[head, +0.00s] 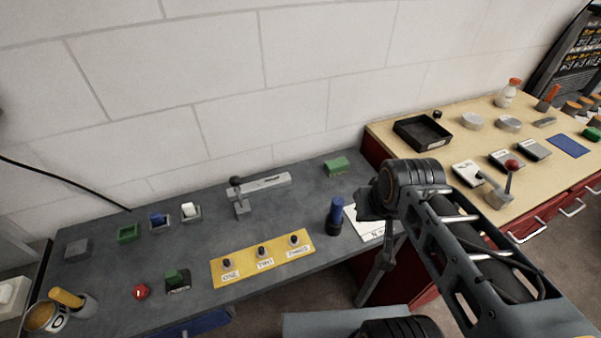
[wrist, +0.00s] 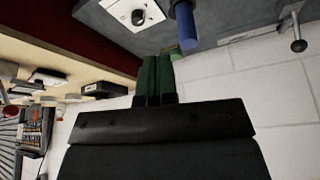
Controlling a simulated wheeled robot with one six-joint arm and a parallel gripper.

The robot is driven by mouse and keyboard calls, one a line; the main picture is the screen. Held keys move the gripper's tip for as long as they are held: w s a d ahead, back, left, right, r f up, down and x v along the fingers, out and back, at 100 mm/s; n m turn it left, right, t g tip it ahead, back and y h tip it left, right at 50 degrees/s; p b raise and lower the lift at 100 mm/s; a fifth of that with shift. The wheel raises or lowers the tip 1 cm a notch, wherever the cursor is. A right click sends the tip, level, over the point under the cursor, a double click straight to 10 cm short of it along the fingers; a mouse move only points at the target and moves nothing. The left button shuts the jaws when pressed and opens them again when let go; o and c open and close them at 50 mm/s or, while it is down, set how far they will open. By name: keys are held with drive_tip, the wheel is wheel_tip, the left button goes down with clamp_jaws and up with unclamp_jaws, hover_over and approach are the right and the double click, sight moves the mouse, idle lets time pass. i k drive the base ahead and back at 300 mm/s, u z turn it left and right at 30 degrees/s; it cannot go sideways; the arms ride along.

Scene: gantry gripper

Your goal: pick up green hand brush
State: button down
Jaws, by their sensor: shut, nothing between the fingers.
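I cannot tell for sure which thing is the green hand brush. In the head view a small green block-like thing (head: 336,166) lies at the back of the grey table by the wall. No brush is clear in the wrist view. My gripper (wrist: 156,78) shows in the wrist view with its two green fingers together and nothing between them. In the head view its fingers are hidden by my arm, over the gap between table and bench.
A blue-handled upright thing (head: 335,214) and a white plate (head: 366,222) stand close below my arm; the blue handle (wrist: 186,28) also shows in the wrist view. A yellow panel (head: 262,259) with knobs, a lever fixture (head: 259,186) and a black tray (head: 422,133) are around.

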sight(333, 168)
drive_tip(key=u, duration=1.45)
drive_tip(key=k, duration=0.7)
drive_tip(key=z, duration=0.55)
drive_tip(key=i, duration=1)
